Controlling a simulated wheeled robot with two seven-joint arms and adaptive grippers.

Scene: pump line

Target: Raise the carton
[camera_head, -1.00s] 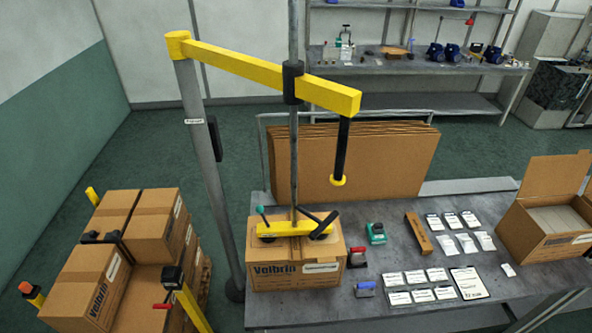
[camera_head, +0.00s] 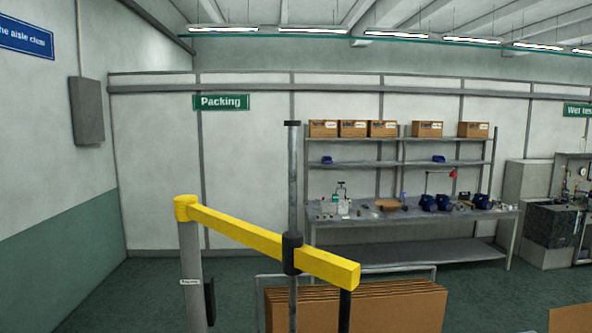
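The carton under the lifting tool is out of view now, below the bottom edge of the head view. The lift's yellow jib arm (camera_head: 270,244) shows, fixed to its grey post (camera_head: 192,265). A vertical grey mast (camera_head: 292,180) passes through a black collar (camera_head: 291,253) on the jib. A dark hanging handle (camera_head: 344,310) is cut off by the bottom edge. The lift's suction head is hidden below the frame. Neither of my grippers is in view.
Flat brown cardboard sheets (camera_head: 355,308) stand in a rack behind the jib. A shelf bench (camera_head: 415,225) with blue pumps and boxed cartons stands against the back wall. A green "Packing" sign (camera_head: 221,102) hangs there. The floor at left is clear.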

